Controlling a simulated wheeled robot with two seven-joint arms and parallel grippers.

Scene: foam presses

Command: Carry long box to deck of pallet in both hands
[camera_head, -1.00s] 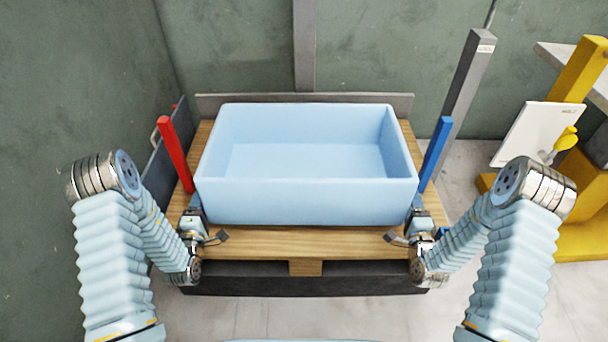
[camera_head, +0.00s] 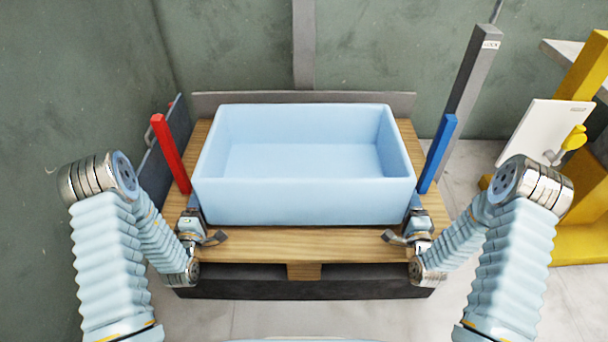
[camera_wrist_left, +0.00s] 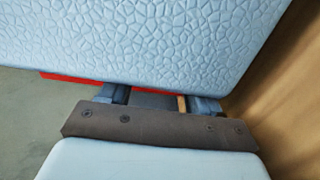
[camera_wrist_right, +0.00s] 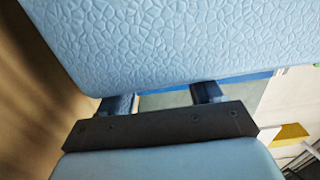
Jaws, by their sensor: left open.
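The long box (camera_head: 304,203) is a light blue open-topped tub, level and empty. It appears to rest on the wooden deck (camera_head: 300,243) of the pallet, between a red post (camera_head: 171,153) and a blue post (camera_head: 437,153). My left gripper (camera_head: 193,213) is at the box's front left corner and my right gripper (camera_head: 414,212) at its front right corner. In the left wrist view the fingers (camera_wrist_left: 158,98) are apart, close to the box's textured wall. In the right wrist view the fingers (camera_wrist_right: 163,98) are also apart. The box hides the fingertips, so contact is unclear.
A grey board (camera_head: 230,99) stands behind the pallet, with a green wall beyond. A tall grey post (camera_head: 469,90) is at the back right. A white panel (camera_head: 540,135) and yellow frame (camera_head: 575,215) stand at right. Pale floor shows at right and in front.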

